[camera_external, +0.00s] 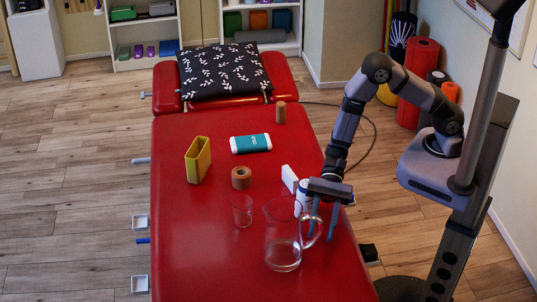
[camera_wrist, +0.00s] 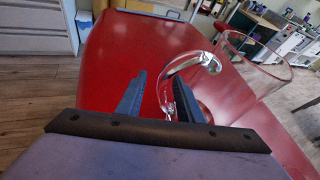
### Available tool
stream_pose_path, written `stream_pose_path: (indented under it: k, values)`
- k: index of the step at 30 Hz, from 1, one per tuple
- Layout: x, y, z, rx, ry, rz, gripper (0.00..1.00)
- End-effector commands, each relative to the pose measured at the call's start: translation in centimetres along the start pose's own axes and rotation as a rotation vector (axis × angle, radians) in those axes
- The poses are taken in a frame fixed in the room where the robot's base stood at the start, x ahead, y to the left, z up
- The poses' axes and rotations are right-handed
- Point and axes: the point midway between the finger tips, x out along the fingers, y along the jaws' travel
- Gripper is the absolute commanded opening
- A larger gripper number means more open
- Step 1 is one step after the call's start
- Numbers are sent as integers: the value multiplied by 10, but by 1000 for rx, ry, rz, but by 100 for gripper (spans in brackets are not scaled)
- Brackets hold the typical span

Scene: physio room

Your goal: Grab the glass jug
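The clear glass jug (camera_external: 283,242) stands upright near the front of the red treatment table, with its handle on the right, toward my gripper. My gripper (camera_external: 324,222) is at the jug's right side, open, its fingers by the handle. In the wrist view my gripper (camera_wrist: 157,98) shows two blue fingers spread apart. The jug (camera_wrist: 245,75) is at the right there, and its handle (camera_wrist: 188,75) reaches between and beyond the fingertips. I cannot tell whether either finger touches the handle.
The red table (camera_external: 190,250) also holds a small glass (camera_external: 242,211), a brown tape roll (camera_external: 241,177), a yellow box (camera_external: 198,160), a teal-and-white pack (camera_external: 251,143) and a brown cylinder (camera_external: 281,112). The table's front left is clear.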

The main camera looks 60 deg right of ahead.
Motion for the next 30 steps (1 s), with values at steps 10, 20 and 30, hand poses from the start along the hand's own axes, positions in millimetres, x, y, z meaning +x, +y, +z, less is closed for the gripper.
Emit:
stream_pose_path:
  k: [10, 20, 30]
  values:
    - [39, -2, 3, 0, 0, 2, 33]
    - [42, -2, 2, -1, 0, 0, 26]
    - [42, -2, 2, 0, 0, 0, 0]
